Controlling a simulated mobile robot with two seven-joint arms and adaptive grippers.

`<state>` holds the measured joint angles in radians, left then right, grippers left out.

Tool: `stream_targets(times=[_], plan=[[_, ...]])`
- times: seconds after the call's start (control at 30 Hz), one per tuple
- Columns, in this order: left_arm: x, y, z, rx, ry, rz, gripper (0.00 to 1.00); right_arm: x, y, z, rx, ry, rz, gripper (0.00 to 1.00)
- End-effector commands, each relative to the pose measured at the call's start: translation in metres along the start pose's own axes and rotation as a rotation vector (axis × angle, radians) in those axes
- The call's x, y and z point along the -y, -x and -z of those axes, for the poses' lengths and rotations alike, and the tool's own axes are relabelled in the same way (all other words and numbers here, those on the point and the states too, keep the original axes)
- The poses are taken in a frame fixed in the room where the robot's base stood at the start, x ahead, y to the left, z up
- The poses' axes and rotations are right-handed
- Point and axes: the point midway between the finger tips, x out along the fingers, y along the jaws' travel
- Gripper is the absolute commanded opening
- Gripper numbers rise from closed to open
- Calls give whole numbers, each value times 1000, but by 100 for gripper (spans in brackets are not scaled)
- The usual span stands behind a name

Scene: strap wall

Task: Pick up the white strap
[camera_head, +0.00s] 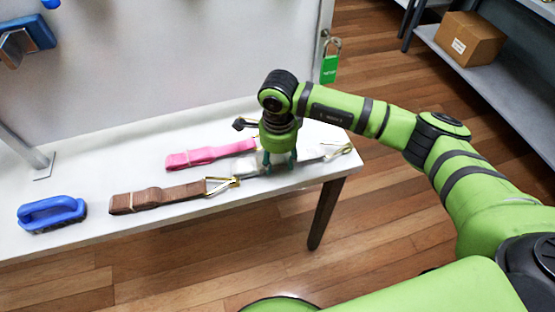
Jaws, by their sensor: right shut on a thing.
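The white strap (309,154) lies on the white table (95,240) near its right end, with a metal clip at the right end of the strap. My right gripper (279,162) points down over the strap and is shut on it; the gripper hides part of the strap's middle. The strap looks to be at the table surface, and I cannot tell whether any of it is lifted. My left gripper is not in view.
A pink strap (208,155) lies just behind and left. A brown strap (158,196) with a gold clip lies in front and left, its clip close to my gripper. A blue handled block (52,213) sits further left. A green padlock (329,69) hangs at the panel's edge (180,60).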

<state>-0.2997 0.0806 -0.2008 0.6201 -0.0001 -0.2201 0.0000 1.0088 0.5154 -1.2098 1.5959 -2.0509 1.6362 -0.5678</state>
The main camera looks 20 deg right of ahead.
Motion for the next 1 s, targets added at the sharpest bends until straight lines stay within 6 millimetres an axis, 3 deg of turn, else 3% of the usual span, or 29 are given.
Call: stream_targets(times=[0.23,0.7,1.0], plan=[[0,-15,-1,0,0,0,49,2,35,0,1,1,9,9],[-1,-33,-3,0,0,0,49,-91,88,-10,1,4,6,9],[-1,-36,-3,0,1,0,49,-115,104,-13,1,0,4,9]])
